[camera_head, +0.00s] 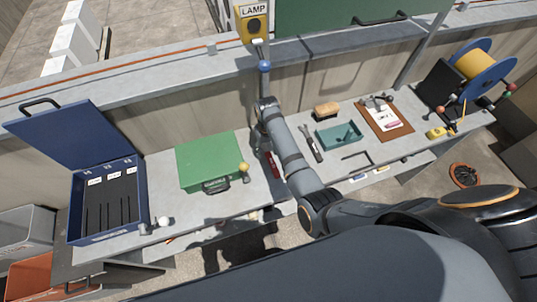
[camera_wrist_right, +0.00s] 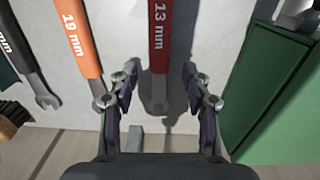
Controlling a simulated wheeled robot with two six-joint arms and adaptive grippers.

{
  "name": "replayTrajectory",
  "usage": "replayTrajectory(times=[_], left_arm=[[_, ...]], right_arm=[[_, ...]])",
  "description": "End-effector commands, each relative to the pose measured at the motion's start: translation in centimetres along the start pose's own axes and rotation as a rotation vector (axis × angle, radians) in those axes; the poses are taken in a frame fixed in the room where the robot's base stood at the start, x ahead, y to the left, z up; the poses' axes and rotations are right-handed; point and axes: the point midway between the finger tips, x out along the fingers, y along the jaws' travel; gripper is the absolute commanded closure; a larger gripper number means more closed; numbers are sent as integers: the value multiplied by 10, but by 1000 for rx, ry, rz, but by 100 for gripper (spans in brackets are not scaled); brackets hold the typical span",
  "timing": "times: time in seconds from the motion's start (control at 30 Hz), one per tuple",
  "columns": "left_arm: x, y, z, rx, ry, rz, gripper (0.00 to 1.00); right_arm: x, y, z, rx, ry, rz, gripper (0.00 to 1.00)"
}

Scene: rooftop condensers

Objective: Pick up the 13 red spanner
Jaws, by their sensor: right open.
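The red spanner marked 13 mm (camera_wrist_right: 161,38) lies on the grey bench top. Its grey jaw end lies between the fingers of my right gripper (camera_wrist_right: 160,92) in the right wrist view, with a gap on both sides. In the head view, part of its red handle (camera_head: 274,166) shows beside my right gripper (camera_head: 265,150), just right of the green case; my arm hides some of it. The right gripper is open and empty, over the spanner. My left gripper is not in view.
An orange 19 mm spanner (camera_wrist_right: 79,38) and a dark-handled spanner (camera_wrist_right: 27,62) lie left in the wrist view. The green case (camera_head: 208,160) stands close on the other side. A blue open case (camera_head: 107,200), teal tray (camera_head: 338,136) and clipboard (camera_head: 385,120) share the bench.

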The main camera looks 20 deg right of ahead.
Motion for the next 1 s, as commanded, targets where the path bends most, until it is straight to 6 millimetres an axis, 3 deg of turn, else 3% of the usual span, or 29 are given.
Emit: replayTrajectory(times=[0.03, 0.13, 0.37, 0.5, 0.73, 1.0], left_arm=[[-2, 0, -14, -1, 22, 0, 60], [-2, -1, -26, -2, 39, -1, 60], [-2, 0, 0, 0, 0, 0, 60], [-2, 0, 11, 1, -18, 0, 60], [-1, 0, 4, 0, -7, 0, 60], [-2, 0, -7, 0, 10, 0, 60]], right_arm=[[6, 1, 0, 0, -2, 1, 51], [16, 0, 0, 1, 1, 0, 51], [19, 0, 0, 1, 2, -1, 51], [19, 0, 0, 1, 2, -1, 70], [18, 0, 0, 1, 2, -1, 100], [18, 0, -1, 1, 3, -1, 100]])
